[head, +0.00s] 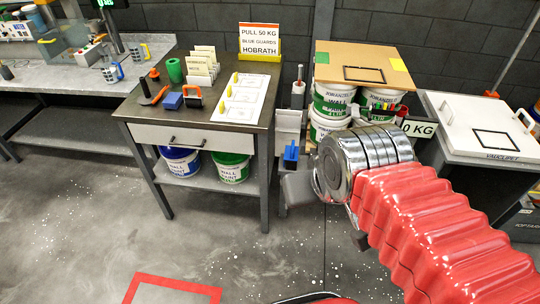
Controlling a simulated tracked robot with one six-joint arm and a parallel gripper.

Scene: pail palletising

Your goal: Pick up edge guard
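A small blue piece (291,154), which looks like a blue edge guard, shows at the lower end of a white upright holder (288,122) beside the workbench. I cannot tell whether it rests in the holder or touches my gripper. My arm reaches in from the lower right. Grey parts of my gripper (300,187) show just below the blue piece, left of my silver wrist. The fingertips are not clear, so whether they are open or shut is hidden. A sign (260,40) on the bench reads "PULL 50 KG BLUE GUARDS HOBRATH".
The workbench (140,108) holds a blue block (172,101), a green roll (174,70), cards and tools. Paint pails (232,167) stand on its lower shelf. Right of the holder, stacked pails (332,98) carry a board (335,60). A white-lidded unit (460,112) stands far right. The front floor is open.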

